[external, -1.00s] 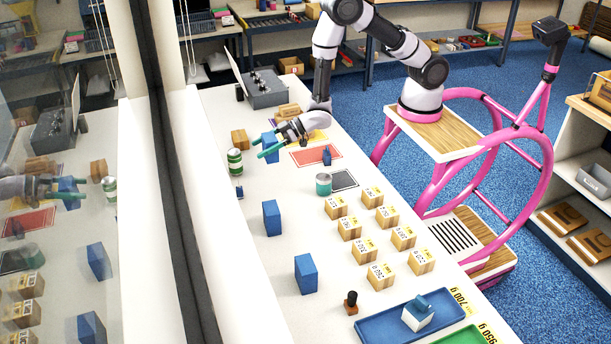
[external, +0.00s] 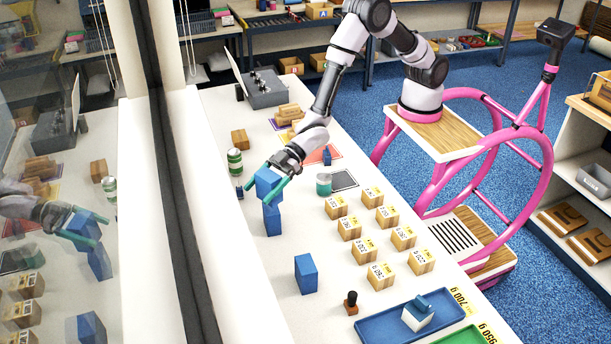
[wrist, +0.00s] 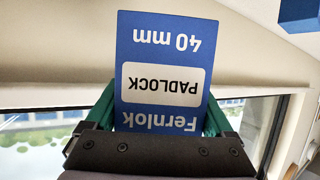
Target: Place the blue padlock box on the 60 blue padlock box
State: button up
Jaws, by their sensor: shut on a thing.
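My gripper (external: 273,186) is shut on a blue box (external: 267,181). In the wrist view the held blue box (wrist: 163,50) shows upside-down print: "Fernlok", "PADLOCK", "40 mm". In the external view it is over an upright blue box (external: 272,220) on the table, and its lower edge meets that box's top in the picture. I cannot tell if they touch. Another upright blue box (external: 305,274) stands apart, nearer the camera. No 60 mark is readable on either standing box. A blue corner (wrist: 300,14) shows at the wrist view's top right.
A green can (external: 235,162) and a small dark blue thing (external: 239,192) are left of my gripper. A teal tin (external: 323,184) and several labelled wooden blocks (external: 350,229) are to the right. A blue tray (external: 375,325) and stamp (external: 351,302) are at the near end.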

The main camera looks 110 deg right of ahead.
jog(key=s+a+r+n+g+y, duration=0.1)
jog(key=a+r+n+y, duration=0.15)
jog(key=a, duration=0.95)
jog(key=s+a+r+n+g+y, duration=0.1)
jog(key=s+a+r+n+g, duration=0.15)
jog(key=a, duration=0.85)
jog(key=m, duration=0.1)
send_over(302, 272)
notch_tip(302, 272, down, 5)
jog(key=shift+t, duration=0.35)
jog(key=shift+d+f, duration=0.1)
jog(key=shift+f, duration=2.15)
jog(key=shift+f, duration=0.1)
jog(key=o, duration=1.2)
jog(key=shift+f, duration=0.1)
jog(key=shift+o, duration=0.2)
